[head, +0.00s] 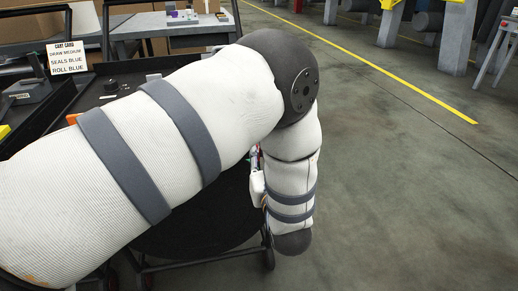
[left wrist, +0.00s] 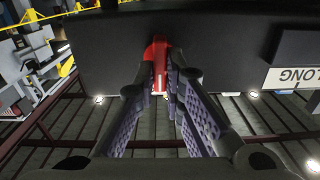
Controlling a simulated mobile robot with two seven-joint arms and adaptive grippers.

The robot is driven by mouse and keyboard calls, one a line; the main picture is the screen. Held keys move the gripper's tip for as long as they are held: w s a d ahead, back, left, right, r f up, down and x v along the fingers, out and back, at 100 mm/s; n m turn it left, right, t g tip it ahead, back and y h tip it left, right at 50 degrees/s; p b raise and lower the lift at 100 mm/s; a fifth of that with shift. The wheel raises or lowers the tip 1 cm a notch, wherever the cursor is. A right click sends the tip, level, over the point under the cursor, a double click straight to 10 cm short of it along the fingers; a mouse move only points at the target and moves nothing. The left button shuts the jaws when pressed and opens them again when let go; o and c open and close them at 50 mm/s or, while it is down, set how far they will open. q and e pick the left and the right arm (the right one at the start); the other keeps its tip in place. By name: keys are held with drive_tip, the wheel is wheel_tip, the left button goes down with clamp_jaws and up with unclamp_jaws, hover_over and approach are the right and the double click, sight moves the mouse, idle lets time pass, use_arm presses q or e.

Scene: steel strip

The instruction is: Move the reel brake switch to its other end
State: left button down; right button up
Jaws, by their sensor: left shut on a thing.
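In the left wrist view a red switch lever (left wrist: 158,62) stands out from a dark panel (left wrist: 220,45). My left gripper (left wrist: 161,82) has its two fingers closed around this red piece, one on each side. The lever's base and the ends of its travel cannot be made out. A white label reading "LONG" (left wrist: 293,78) is on the panel to the right. In the head view my left arm crosses the picture and bends down at the right, hiding the switch and most of the gripper. My right gripper is in neither view.
A dark cart top (head: 90,97) lies behind my left arm, with a card (head: 68,57) reading "DRAW MEDIUM, SEALS BLUE, ROLL BLUE". A grey bench (head: 160,28) stands farther back. The floor (head: 400,190) to the right is open, crossed by a yellow line (head: 385,73).

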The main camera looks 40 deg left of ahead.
use_arm(q)
drive_tip(key=shift+s+a+n+p, duration=0.1)
drive_tip(key=shift+n+p, duration=0.65)
drive_tip(key=shift+n, duration=1.05)
drive_tip(key=shift+a+n+p, duration=0.1)
drive_tip(key=shift+n+p, duration=0.6)
drive_tip(key=shift+n, duration=1.1)
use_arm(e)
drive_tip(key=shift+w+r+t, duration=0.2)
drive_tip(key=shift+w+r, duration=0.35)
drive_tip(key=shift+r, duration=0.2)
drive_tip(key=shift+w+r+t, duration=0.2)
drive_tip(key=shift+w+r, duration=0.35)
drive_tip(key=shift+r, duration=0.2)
use_arm(q)
drive_tip(key=c, duration=1.7)
unclamp_jaws()
drive_tip(key=v, duration=1.2)
